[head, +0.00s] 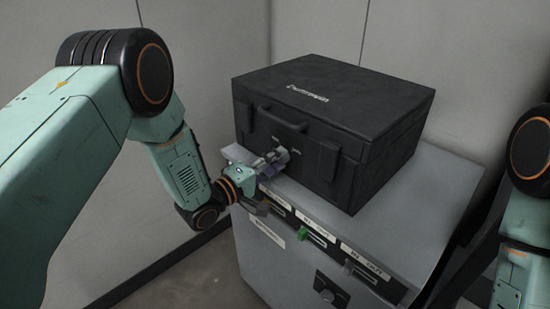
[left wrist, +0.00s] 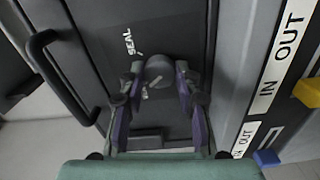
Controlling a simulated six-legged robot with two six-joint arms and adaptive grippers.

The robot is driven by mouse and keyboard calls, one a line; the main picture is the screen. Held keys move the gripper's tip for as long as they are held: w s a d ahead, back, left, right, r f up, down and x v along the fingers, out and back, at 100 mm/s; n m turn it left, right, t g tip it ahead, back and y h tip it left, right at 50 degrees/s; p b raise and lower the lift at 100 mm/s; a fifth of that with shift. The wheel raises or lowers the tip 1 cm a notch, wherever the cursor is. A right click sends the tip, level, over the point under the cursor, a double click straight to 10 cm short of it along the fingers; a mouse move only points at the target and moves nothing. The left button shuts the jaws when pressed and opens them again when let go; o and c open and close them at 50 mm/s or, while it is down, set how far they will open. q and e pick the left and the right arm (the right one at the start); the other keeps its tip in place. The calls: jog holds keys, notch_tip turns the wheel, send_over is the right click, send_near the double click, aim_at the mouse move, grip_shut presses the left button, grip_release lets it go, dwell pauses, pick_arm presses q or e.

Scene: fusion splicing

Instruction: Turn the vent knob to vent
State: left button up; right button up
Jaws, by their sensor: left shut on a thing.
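The vent knob (left wrist: 159,71) is a round dark grey knob on the front face of the black case (head: 340,110). The word SEAL is printed beside it in the left wrist view; a second small marking near the knob is too small to read. My left gripper (head: 279,160) reaches the case front from the left. In the left wrist view its two fingers (left wrist: 157,78) stand on either side of the knob and are shut on it. In the head view the gripper mostly hides the knob. My right gripper is out of view.
The case stands on a grey cabinet (head: 400,222). Its front has IN and OUT labels, a green slider (head: 302,234) and a dark knob (head: 325,288) below. The case handle (head: 280,118) is above my gripper. A yellow tab (left wrist: 307,90) and a blue tab (left wrist: 266,158) sit close by.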

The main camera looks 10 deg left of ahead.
pick_arm(q)
jog(key=shift+r+n, duration=0.1)
jog(key=shift+n, duration=0.8)
jog(key=o, duration=1.2)
jog(key=shift+c, duration=0.2)
jog(key=v, duration=1.2)
